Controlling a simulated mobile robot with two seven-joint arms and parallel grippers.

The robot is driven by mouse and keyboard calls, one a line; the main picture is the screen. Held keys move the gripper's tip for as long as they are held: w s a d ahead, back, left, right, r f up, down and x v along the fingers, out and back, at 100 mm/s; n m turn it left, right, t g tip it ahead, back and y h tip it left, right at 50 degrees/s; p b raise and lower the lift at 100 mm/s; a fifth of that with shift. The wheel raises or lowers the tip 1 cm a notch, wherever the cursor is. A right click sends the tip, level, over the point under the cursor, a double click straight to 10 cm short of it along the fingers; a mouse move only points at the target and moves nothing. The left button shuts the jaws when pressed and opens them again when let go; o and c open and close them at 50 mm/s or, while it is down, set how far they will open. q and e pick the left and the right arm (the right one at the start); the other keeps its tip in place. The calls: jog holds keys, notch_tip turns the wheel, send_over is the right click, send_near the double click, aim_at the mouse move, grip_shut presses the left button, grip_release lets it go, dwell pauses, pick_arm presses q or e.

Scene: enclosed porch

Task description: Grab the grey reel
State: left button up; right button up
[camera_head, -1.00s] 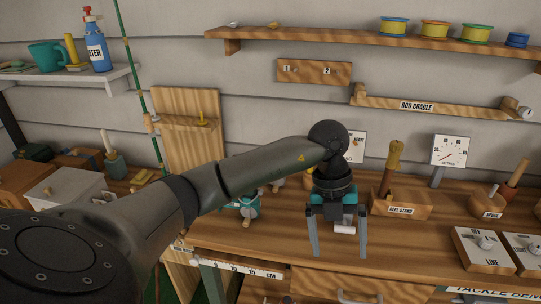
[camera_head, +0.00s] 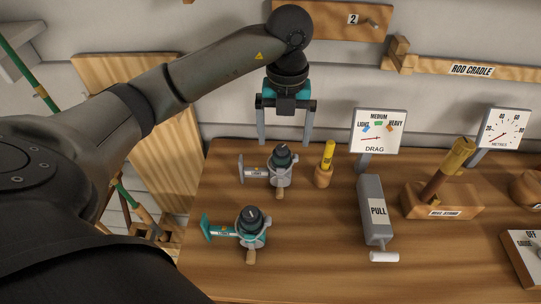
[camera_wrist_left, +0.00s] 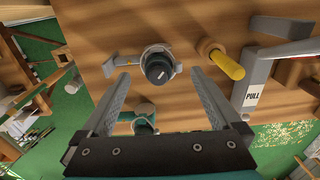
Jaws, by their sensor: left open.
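The grey reel (camera_head: 281,172) stands on the wooden bench top, with a dark round knob on top, a grey foot to the left and a wooden handle in front. My left gripper (camera_head: 285,141) is open, pointing down, above and a little behind the reel in the head view. In the left wrist view the grey reel (camera_wrist_left: 157,66) shows between and just beyond the two fingertips (camera_wrist_left: 160,76), with no visible contact. My right gripper is not in view.
A teal reel (camera_head: 250,237) stands in front of the grey one. A yellow-topped peg in a wooden holder (camera_head: 323,176) stands close to its right. The grey PULL box (camera_head: 374,210), DRAG sign (camera_head: 378,131) and reel stand (camera_head: 441,201) are farther right.

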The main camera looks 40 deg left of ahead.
aim_at(281, 159)
pick_arm(q)
jog(key=f, duration=0.4)
jog(key=s+f, duration=0.1)
jog(key=f, duration=0.2)
jog(key=shift+d, duration=0.1)
jog(key=shift+c, duration=0.2)
grip_shut()
dwell(0.4)
